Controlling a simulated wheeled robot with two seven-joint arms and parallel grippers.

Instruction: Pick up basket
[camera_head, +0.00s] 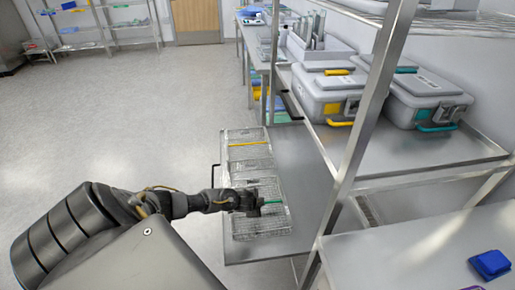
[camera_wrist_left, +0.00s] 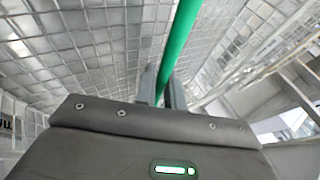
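A wire mesh basket with a green handle (camera_head: 272,202) sits at the near end of a metal shelf or table. Its mesh fills much of the left wrist view (camera_wrist_left: 75,45). My left gripper (camera_head: 258,202) is at that basket's handle. In the left wrist view the green handle (camera_wrist_left: 181,35) runs down between the two narrow fingers (camera_wrist_left: 162,92) and fills the gap, so the gripper looks shut on it. A second mesh basket (camera_head: 243,134), with a yellow handle (camera_head: 249,143), lies just beyond. My right gripper is not in view.
The baskets rest on a metal surface (camera_head: 305,170) whose right part is bare. A rack post (camera_head: 362,120) rises to the right. Grey lidded boxes (camera_head: 330,92) stand on a shelf. A blue item (camera_head: 490,264) lies on the near right table. Open floor (camera_head: 120,120) is at left.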

